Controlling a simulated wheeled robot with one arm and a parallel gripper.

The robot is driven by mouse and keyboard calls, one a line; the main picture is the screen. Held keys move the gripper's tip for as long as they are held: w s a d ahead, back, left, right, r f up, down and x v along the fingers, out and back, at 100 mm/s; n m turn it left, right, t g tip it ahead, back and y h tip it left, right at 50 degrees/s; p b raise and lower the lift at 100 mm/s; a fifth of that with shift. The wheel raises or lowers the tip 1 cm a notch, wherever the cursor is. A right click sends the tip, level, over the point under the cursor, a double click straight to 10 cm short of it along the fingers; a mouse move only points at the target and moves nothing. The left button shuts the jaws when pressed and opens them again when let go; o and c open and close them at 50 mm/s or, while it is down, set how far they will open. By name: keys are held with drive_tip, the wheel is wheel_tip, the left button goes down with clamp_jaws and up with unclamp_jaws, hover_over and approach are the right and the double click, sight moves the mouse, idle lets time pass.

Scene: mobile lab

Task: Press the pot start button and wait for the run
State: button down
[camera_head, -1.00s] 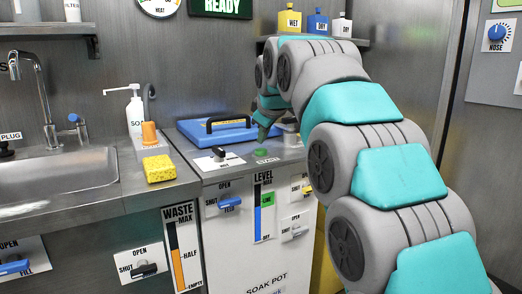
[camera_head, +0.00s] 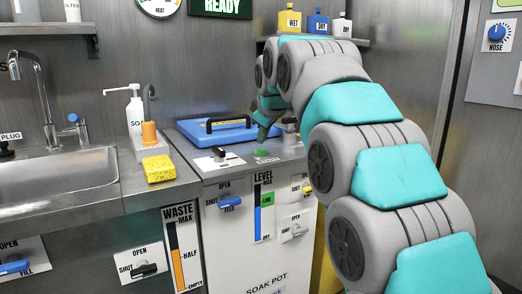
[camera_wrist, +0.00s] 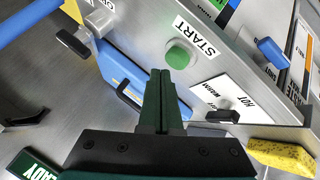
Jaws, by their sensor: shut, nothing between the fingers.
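The soak pot (camera_head: 262,260) is a white-fronted cabinet with a blue lid (camera_head: 225,134) in its steel top, and the lid looks closed. The round green start button (camera_head: 262,153) sits on the top in front of the lid, to the right of a black knob. In the wrist view the button (camera_wrist: 181,55) is beside the label START. My gripper (camera_wrist: 160,74) is shut and empty, its fingertips close to the button. I cannot tell whether they touch it. A sign (camera_head: 220,7) on the back wall reads READY in green.
A sink (camera_head: 60,178) with a faucet is at the left. A yellow sponge (camera_head: 158,168) and a soap bottle (camera_head: 135,112) stand on the counter left of the pot. Small levers and a level gauge (camera_head: 264,207) are on the pot's front. Bottles line the shelf above.

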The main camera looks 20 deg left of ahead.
sight(263, 151)
drive_tip(key=shift+f, duration=0.15)
drive_tip(key=shift+f, duration=0.3)
drive_tip(key=shift+f+b, duration=0.35)
drive_tip(key=shift+f, duration=0.15)
idle(1.0)
drive_tip(key=shift+r, duration=0.15)
drive_tip(key=shift+r+p, duration=0.75)
drive_tip(key=shift+r, duration=0.05)
wheel_tip(263, 151, up, 5)
drive_tip(key=p, duration=0.4)
drive_tip(key=shift+r, duration=0.1)
idle(0.5)
